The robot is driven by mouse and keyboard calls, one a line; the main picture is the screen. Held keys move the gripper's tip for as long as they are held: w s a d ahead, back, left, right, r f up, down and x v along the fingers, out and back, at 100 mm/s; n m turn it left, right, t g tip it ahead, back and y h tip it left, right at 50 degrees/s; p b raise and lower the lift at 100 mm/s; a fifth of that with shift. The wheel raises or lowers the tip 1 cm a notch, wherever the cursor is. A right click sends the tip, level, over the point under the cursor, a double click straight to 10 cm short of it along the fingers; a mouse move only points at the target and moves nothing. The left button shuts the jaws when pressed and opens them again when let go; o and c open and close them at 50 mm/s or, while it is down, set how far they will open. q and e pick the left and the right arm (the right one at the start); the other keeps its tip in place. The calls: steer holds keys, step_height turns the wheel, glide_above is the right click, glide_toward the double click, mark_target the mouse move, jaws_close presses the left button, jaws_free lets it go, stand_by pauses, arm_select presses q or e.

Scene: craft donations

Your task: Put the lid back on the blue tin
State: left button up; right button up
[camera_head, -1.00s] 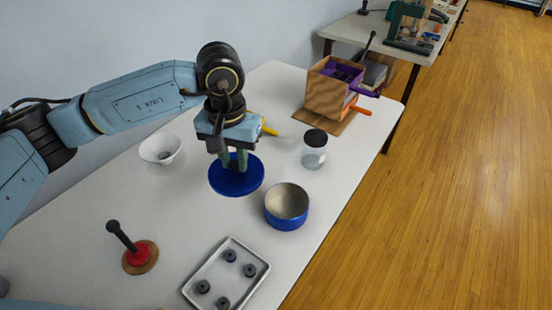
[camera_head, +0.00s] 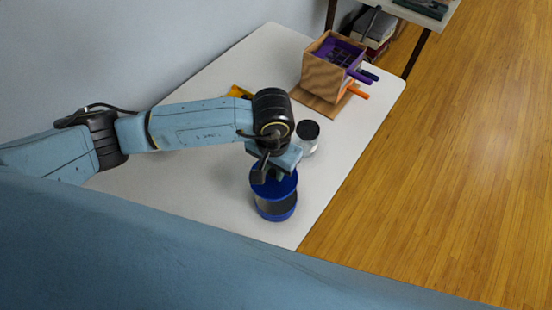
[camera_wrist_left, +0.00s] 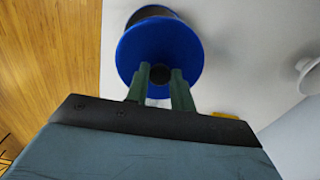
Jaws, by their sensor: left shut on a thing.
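The blue lid (camera_head: 284,188) is a round disc with a small dark knob (camera_wrist_left: 159,74). My left gripper (camera_head: 272,176) is shut on this knob and holds the lid roughly level. A dark band shows between lid and tin in the head view, so the lid appears a little above the rim. In the left wrist view the lid (camera_wrist_left: 160,42) covers most of the tin, whose edge shows just beyond it. My right gripper is not in view.
A jar with a black lid (camera_head: 307,131) stands close behind the tin, to the right. A wooden box (camera_head: 321,77) with purple and orange parts stands farther back. A white bowl (camera_wrist_left: 310,78) shows in the left wrist view. My own blue link hides the near table.

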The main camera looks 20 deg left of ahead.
mark_target(276, 184)
arm_select(q)
steer(key=shift+s+d+f, duration=0.3)
steer(key=shift+s+d, duration=0.2)
steer(key=shift+s, duration=0.05)
steer(key=shift+f, duration=0.2)
steer(key=shift+f+b, duration=0.8)
steer(key=shift+f, duration=0.55)
steer(key=shift+w+f+b, duration=0.1)
steer(key=shift+f+b, duration=0.65)
steer(key=shift+f, duration=0.15)
steer(key=shift+f+b, duration=0.6)
steer(key=shift+f, duration=0.05)
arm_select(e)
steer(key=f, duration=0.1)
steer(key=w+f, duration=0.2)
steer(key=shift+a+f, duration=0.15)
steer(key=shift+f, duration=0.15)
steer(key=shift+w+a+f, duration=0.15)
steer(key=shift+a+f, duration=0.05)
arm_select(q)
steer(key=shift+f+b, duration=0.15)
steer(key=shift+b, duration=1.1)
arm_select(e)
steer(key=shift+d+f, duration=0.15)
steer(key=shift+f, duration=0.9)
